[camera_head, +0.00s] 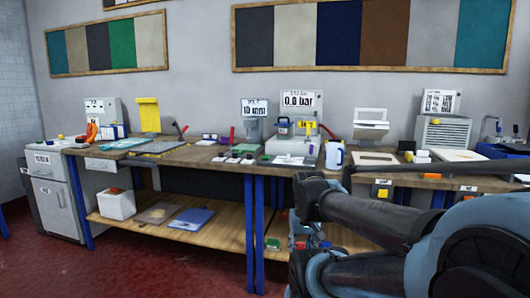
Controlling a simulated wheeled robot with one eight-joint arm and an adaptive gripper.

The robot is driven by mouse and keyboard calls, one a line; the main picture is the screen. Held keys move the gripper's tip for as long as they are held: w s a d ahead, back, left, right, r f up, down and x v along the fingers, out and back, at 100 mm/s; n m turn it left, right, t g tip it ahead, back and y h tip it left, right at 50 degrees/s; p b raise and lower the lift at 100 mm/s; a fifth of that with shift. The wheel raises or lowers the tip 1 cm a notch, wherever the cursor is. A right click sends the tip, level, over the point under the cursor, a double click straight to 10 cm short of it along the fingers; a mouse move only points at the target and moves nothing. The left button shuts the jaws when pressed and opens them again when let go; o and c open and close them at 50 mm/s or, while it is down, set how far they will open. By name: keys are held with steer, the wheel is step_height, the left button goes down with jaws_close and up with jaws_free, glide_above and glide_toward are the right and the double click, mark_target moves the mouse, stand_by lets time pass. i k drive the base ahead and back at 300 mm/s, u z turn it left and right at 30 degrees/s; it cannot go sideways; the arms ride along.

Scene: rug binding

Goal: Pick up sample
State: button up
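I cannot tell which thing is the sample. Several small dark and coloured pieces (233,160) lie near the front edge of the workbench (195,157), left of centre. A flat teal piece (125,144) and a dark grey mat (157,147) lie further left on the bench. Framed boards of colour swatches (295,36) hang on the wall. My arm fills the lower right and covers part of the bench front and shelf. My gripper cannot be made out; no fingertips show.
The lower shelf (225,230) holds a white bin (116,204) and a blue board (191,219). A grey cabinet (55,195) stands left. Red floor (140,265) is clear in front.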

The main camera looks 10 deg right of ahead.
mark_target(241, 149)
steer(key=z, duration=0.1)
steer(key=i, duration=1)
steer(key=u, duration=0.05)
